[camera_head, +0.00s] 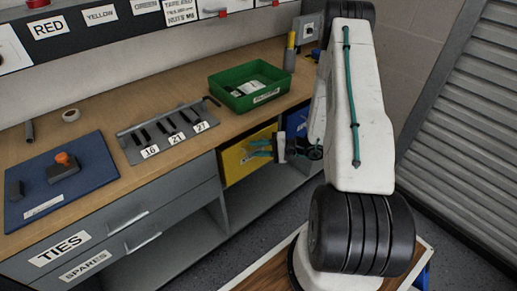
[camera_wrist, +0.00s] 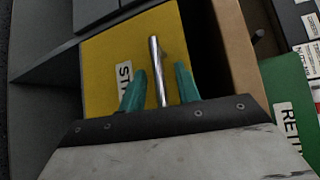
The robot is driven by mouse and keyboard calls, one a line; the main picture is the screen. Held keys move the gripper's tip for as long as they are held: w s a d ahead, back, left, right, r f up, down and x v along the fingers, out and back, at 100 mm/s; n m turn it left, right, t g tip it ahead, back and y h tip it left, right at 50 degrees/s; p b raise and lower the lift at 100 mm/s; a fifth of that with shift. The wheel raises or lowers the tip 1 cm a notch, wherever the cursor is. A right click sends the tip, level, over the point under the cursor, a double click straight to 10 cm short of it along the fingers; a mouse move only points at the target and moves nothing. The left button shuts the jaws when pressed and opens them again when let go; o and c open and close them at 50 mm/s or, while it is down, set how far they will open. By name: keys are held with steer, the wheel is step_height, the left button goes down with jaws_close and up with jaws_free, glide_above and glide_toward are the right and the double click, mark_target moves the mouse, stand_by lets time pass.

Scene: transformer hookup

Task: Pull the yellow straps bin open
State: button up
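The yellow straps bin (camera_head: 236,161) sits under the bench top, right of the grey drawers. Its yellow front fills the middle of the wrist view (camera_wrist: 103,62), with a partly hidden white label (camera_wrist: 124,80). A silver bar handle (camera_wrist: 157,66) stands on that front. My gripper (camera_head: 262,148) is in front of the bin. In the wrist view its two teal fingers (camera_wrist: 159,88) are apart, one on each side of the handle, with a gap visible on both sides. I cannot tell how deep the handle lies between them.
A blue bin (camera_head: 297,122) is right of the yellow one. Grey drawers labelled TIES (camera_head: 60,249) and SPARES are at left. A green tray (camera_head: 250,85), a grey rack (camera_head: 166,131) and a blue mat (camera_head: 60,181) lie on the bench. An open shelf is below.

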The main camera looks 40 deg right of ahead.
jaws_close()
steer(key=shift+s, duration=0.1)
steer(key=s+f+n+t+y, duration=0.1)
steer(key=s+f, duration=0.6)
steer(key=s, duration=0.2)
steer(key=shift+s+d+f+n+t, duration=0.15)
steer(key=shift+s+d+n+t, duration=0.15)
steer(key=shift+s+n, duration=0.1)
jaws_free()
